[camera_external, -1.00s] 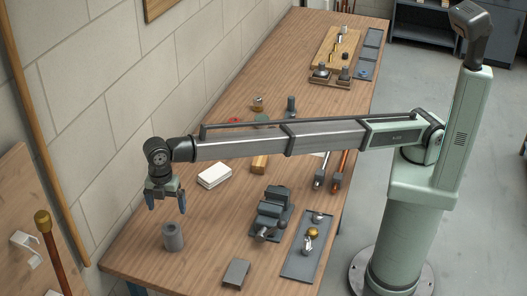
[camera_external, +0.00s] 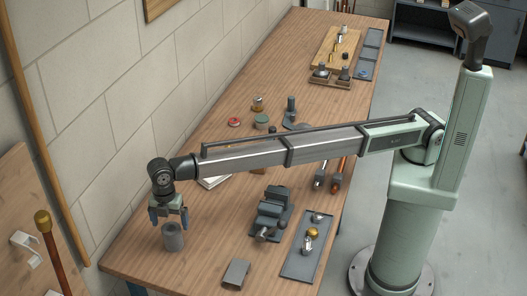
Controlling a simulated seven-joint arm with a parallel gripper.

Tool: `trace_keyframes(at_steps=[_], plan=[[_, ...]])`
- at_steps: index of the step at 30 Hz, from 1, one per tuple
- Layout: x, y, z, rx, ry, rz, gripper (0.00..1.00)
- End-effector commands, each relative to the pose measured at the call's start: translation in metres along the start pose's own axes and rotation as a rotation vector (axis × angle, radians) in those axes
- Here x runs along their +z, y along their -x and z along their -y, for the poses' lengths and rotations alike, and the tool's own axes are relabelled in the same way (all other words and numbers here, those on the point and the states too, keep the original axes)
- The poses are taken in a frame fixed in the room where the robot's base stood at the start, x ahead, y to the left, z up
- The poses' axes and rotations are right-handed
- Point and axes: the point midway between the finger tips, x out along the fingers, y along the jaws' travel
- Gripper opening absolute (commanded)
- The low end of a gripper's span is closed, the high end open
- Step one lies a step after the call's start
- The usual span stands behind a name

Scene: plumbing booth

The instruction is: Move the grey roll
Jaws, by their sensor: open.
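The grey roll (camera_external: 173,238) stands upright on the wooden workbench near its front left end. My gripper (camera_external: 169,220) points down right above the roll. Its two blue-grey fingers are apart, and their tips are near the top of the roll. I cannot tell whether the tips reach down beside the roll or stay just above it.
A dark vise (camera_external: 270,210) sits to the right of the roll. A grey tray (camera_external: 305,262) with small fittings lies further right, and a small grey block (camera_external: 236,273) lies in front. A white stack (camera_external: 214,182) is partly hidden behind my arm. The block wall (camera_external: 110,130) rises at the left.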

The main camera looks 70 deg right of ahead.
Motion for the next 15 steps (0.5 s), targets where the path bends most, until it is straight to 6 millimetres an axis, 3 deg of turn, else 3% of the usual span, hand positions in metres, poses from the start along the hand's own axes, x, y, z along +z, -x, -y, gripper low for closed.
trace_keyframes(at_steps=[6,15], plan=[[0.000,-0.034,0.001,-0.001,0.000,0.000,0.97],[0.000,-0.060,0.000,0.000,0.000,0.000,0.97]])
